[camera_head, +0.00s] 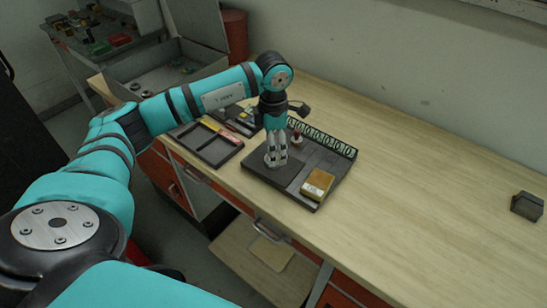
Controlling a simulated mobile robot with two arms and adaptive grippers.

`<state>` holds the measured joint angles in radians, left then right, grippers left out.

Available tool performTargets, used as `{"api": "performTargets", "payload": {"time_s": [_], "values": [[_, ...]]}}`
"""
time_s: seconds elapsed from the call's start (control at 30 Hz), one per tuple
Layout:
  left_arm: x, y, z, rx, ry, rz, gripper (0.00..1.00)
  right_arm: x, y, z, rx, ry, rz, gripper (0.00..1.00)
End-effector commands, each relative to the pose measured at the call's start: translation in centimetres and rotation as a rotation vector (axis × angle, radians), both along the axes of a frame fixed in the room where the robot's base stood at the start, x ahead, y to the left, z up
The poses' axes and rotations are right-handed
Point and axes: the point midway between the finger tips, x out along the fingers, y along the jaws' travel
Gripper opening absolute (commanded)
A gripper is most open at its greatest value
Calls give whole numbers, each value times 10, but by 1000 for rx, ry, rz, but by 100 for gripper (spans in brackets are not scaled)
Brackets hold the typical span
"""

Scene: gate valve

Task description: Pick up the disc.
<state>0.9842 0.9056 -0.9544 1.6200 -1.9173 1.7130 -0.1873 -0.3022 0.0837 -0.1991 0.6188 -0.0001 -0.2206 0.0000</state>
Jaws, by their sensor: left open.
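My left arm reaches in from the left, and my left gripper (276,163) points down over the left part of a dark flat tray (280,182) on the workbench. The gripper is open. Its fingertips are at or just above the tray surface; I cannot tell whether they touch it. I cannot make out a disc for certain; one may be hidden behind or between the fingers. A small red and pale upright piece (297,137) stands on the tray just behind the gripper. My right gripper is not in view.
A yellow-topped block (318,184) lies at the tray's front right. A dark compartment tray (212,146) is to the left, and an open grey case (150,75) stands behind.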

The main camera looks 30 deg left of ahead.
Motion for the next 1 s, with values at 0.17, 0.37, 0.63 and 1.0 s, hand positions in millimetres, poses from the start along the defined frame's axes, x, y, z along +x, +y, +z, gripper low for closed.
{"api": "performTargets", "payload": {"time_s": [0.17, 0.37, 0.63, 1.0], "values": [[3, 2, -22, -1, 8, 1, 77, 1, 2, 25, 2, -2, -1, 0], [4, 2, -45, 0, 3, 0, 77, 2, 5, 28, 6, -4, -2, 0], [4, 2, -47, 0, 1, 0, 72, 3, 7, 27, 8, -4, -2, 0], [4, 2, -47, 0, 1, 0, 24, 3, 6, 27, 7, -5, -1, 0]]}}
